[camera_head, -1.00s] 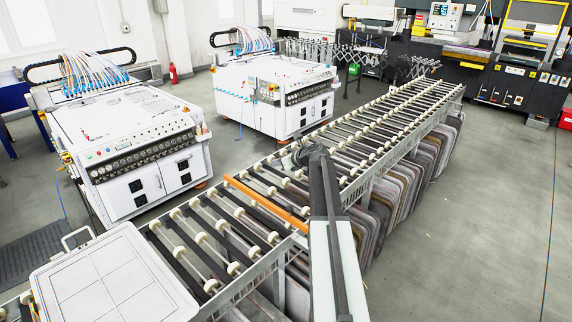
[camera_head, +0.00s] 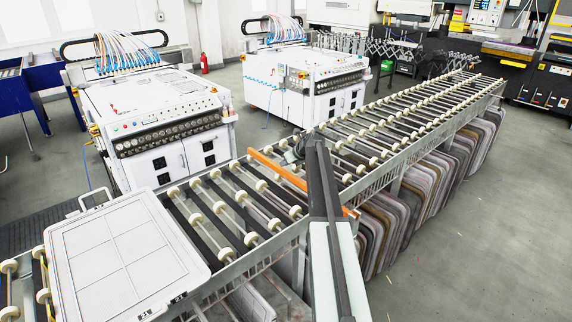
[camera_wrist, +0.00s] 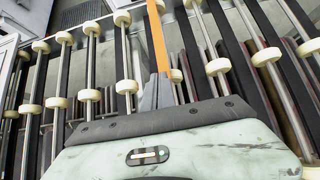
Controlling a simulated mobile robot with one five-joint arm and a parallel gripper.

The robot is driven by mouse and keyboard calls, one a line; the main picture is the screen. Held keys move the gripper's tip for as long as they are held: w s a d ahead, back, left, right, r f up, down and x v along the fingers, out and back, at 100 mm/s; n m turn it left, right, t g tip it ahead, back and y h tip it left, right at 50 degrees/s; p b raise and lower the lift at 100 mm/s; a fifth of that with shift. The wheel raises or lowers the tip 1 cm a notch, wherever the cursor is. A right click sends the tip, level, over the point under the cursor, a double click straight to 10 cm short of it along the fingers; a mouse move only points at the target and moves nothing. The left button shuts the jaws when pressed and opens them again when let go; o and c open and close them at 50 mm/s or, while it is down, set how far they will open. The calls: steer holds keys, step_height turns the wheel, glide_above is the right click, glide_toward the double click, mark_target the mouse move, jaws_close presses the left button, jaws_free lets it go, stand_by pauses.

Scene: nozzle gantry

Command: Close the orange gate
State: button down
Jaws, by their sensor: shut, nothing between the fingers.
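The orange gate (camera_head: 275,168) is a long thin bar lying across the roller conveyor. My arm crosses in front of part of it, and a short orange piece shows again at the conveyor's near edge. My gripper (camera_head: 297,141) is above the rollers, close to the gate on its far right side. In the wrist view, the orange gate (camera_wrist: 156,38) runs up from behind the fingertips of my gripper (camera_wrist: 160,80). The fingers are shut and empty. I cannot tell whether they touch the gate.
The roller conveyor (camera_head: 410,118) stretches to the back right. A white panel with a handle (camera_head: 125,250) lies on its left end. Several grey boards (camera_head: 420,200) stand under it. Two white machines (camera_head: 160,130) stand behind. Grey floor at the right is free.

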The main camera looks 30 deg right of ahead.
mark_target(285, 172)
step_height(285, 172, down, 3)
steer(key=shift+w+d+r+b, duration=0.1)
steer(key=shift+r+b, duration=0.1)
steer(key=shift+b, duration=0.55)
steer(key=shift+f+b, duration=0.1)
steer(key=shift+b, duration=0.25)
steer(key=shift+s, duration=0.2)
steer(key=shift+w+a+r+p, duration=0.1)
steer(key=shift+a+r+p, duration=0.1)
steer(key=shift+r+p, duration=0.3)
step_height(285, 172, up, 14)
steer(key=p, duration=1.3)
steer(key=shift+d+f+p, duration=0.2)
steer(key=shift+f+p, duration=0.05)
steer(key=shift+p, duration=0.1)
steer(key=shift+w, duration=0.1)
